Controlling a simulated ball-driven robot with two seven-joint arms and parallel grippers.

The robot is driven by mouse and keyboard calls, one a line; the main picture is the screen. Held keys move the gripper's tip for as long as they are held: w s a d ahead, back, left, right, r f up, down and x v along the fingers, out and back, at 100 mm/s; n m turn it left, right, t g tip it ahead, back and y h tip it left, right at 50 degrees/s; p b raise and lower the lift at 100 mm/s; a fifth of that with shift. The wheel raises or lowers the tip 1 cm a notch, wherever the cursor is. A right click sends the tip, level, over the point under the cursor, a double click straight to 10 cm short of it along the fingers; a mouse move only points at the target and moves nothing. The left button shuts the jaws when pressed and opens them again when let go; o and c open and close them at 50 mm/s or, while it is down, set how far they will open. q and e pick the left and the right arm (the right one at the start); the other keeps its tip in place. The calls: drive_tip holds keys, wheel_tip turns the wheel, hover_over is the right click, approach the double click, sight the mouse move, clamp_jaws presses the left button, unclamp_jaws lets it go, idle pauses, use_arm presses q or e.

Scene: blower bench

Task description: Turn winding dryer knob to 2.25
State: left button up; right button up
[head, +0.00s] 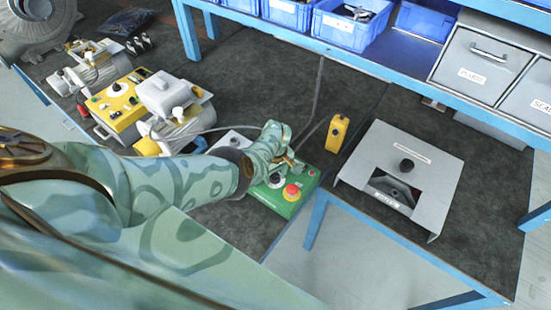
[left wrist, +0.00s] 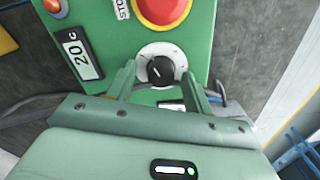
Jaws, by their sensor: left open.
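A black knob (left wrist: 160,70) with a pale pointer line sits on a light round dial on the green control box (left wrist: 110,40). The green box shows in the head view (head: 297,197) at the edge of the dark bench. My left gripper (head: 285,158) is over the box there; in the left wrist view (left wrist: 158,74) its open fingers stand on either side of the knob. I cannot tell whether they touch it. The pointer slants toward the upper left; the dial's lower part and any scale figures are hidden or too small to read. My right gripper is not in view.
A red stop button (head: 292,191) is close to the knob on the green box. A small display (left wrist: 83,56) reads 20 C. A yellow pendant (head: 337,133) and a grey housing (head: 400,165) lie to the right. Cables run nearby.

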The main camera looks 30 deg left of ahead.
sight(276, 176)
use_arm(q)
drive_tip(key=shift+r, duration=0.1)
wheel_tip(276, 176, up, 16)
drive_tip(key=p, duration=1)
drive_tip(key=shift+p, duration=0.35)
